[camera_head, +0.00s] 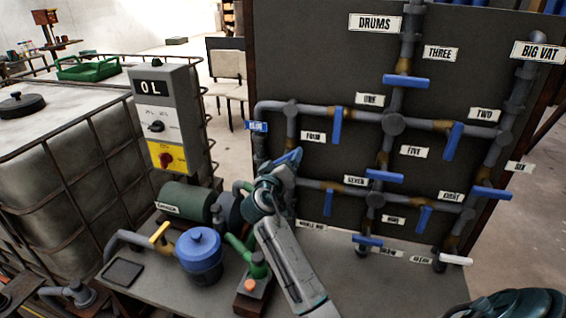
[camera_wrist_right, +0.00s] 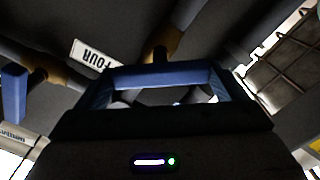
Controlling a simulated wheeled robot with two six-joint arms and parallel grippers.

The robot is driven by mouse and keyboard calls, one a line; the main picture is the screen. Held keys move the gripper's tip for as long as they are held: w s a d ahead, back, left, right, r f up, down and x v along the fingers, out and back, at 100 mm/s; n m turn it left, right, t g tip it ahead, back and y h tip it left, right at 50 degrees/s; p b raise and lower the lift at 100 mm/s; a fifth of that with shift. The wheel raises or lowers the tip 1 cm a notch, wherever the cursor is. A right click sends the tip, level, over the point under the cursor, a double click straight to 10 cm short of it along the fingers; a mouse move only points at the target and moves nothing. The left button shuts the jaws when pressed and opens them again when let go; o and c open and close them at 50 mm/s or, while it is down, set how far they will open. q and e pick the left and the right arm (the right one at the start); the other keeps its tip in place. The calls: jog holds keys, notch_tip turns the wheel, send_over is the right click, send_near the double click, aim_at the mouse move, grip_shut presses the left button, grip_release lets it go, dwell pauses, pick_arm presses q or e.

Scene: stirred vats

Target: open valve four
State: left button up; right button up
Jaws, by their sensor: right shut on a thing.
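The FOUR label (camera_head: 312,137) is on the dark pipe board, and it also shows upside down in the wrist view (camera_wrist_right: 95,54). Valve four's blue lever (camera_head: 288,156) is on the pipe below and left of that label. My right gripper (camera_head: 284,166) is at this lever and hides part of it. In the wrist view the blue lever (camera_wrist_right: 160,77) lies across between the fingers, and the gripper is shut on it. In the head view the visible end of the lever slants up to the right.
Other blue levers stand close by, such as one by the ONE label (camera_head: 337,126) and one below (camera_head: 327,202). A grey control box (camera_head: 168,115), a blue-lidded pot (camera_head: 199,255) and a green pipe (camera_head: 245,256) stand left of my right arm. A caged white tank (camera_head: 60,150) fills the left.

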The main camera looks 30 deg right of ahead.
jog(key=shift+f+n+p, duration=0.1)
jog(key=shift+n+p, duration=2.05)
jog(key=shift+n, duration=2.95)
jog(key=o, duration=0.7)
jog(key=shift+a, duration=0.1)
jog(key=b+v, duration=0.4)
jog(key=v, duration=0.7)
